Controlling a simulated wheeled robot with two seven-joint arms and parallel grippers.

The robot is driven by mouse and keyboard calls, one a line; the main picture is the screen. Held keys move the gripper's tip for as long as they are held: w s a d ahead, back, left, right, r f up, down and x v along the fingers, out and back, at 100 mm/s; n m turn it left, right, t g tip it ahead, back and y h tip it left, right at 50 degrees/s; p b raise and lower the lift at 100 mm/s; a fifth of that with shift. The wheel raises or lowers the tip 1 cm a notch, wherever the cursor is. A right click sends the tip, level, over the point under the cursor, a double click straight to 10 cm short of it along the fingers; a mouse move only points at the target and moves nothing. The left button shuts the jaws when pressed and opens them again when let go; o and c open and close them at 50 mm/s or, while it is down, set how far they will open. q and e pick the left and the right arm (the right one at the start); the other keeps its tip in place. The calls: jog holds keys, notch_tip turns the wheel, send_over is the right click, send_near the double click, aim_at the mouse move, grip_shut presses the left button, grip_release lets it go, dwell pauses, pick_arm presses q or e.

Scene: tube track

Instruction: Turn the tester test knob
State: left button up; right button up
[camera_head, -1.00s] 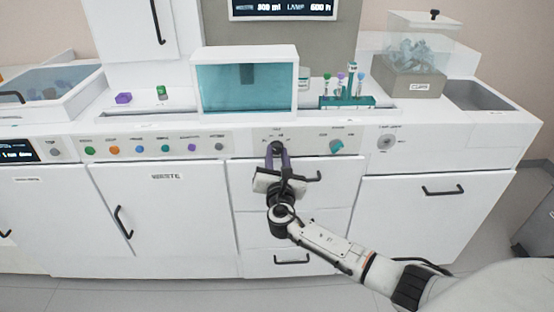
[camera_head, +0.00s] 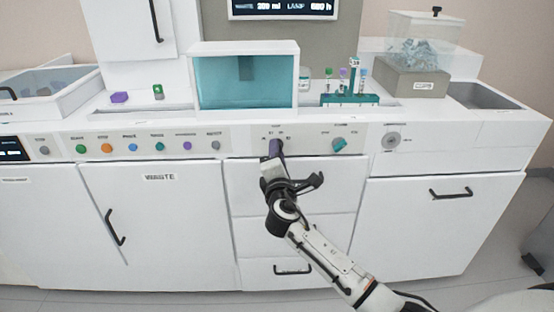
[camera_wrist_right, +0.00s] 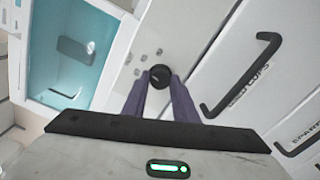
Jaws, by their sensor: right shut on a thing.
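The black round tester knob (camera_wrist_right: 160,75) sits on the white front panel and shows between my fingertips in the right wrist view. My right gripper (camera_head: 275,148) is at the panel, with its purple fingers shut on the knob from both sides. In the head view the fingers and wrist hide most of the knob. The gripper is rolled, and its body looks tilted against the panel. The small panel labels around the knob are too blurred to read. My left gripper is not in view.
A teal knob (camera_head: 339,144) and a grey dial (camera_head: 391,140) sit to the right on the panel. Several coloured buttons line the panel at left. Drawer handles (camera_head: 292,270) stick out below. A teal-windowed box (camera_head: 246,82) and a tube rack (camera_head: 349,99) stand above.

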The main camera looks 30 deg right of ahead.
jog(key=shift+m+b, duration=0.5)
jog(key=shift+m, duration=0.5)
jog(key=o, duration=1)
jog(key=shift+o, duration=0.2)
jog(key=v, duration=1)
jog(key=shift+s+a+p, duration=0.15)
jog(key=shift+a+p, duration=0.05)
jog(key=shift+p, duration=0.1)
